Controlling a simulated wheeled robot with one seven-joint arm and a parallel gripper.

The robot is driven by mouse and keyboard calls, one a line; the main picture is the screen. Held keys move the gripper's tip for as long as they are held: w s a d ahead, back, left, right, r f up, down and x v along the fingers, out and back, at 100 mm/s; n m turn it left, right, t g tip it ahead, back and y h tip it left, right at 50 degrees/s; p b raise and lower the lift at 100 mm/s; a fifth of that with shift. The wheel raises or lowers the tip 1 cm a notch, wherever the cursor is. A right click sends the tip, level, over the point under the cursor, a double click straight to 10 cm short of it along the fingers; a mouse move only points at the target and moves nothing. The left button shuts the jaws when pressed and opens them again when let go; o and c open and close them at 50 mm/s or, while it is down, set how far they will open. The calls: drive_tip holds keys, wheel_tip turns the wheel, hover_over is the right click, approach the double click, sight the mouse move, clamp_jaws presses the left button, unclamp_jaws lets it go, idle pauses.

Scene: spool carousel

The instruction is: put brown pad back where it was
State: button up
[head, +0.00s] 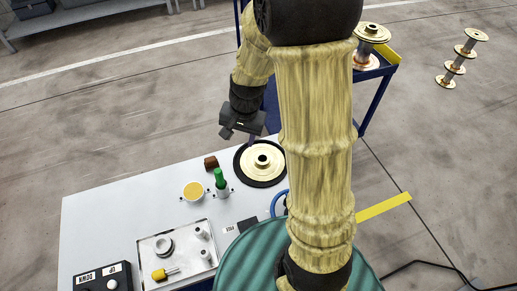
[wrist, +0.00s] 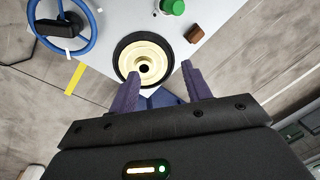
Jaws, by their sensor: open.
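The brown pad (head: 211,162) is a small dark-brown block on the grey table, just left of the black disc and behind the green-topped peg. It also shows in the wrist view (wrist: 195,35), at the upper right. My gripper (head: 250,138) is above the table's far edge, behind the gold spool. In the wrist view its two purple fingers (wrist: 160,72) are apart with nothing between them. The pad lies beyond the right fingertip there, apart from it.
A gold spool (head: 262,160) sits on the black disc (head: 240,173). Close by are the green-topped peg (head: 219,178) and a yellow round disc (head: 193,190). A metal tray (head: 150,250) holds small parts. A blue handwheel (wrist: 88,40) and a blue cart (head: 371,95) are also near.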

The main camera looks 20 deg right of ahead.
drive_tip(key=s+d+r+n+t+h, duration=0.1)
drive_tip(key=s+r+n, duration=0.3)
drive_tip(key=s, duration=0.5)
drive_tip(key=d+n, duration=0.1)
drive_tip(key=n, duration=0.1)
drive_tip(key=shift+s+n, duration=0.2)
drive_tip(key=shift+n, duration=0.2)
drive_tip(key=shift+d, duration=0.1)
drive_tip(key=w+p+v, duration=0.2)
drive_tip(key=p+v, duration=0.8)
drive_tip(key=shift+r+p, duration=0.3)
drive_tip(key=shift+r, duration=0.15)
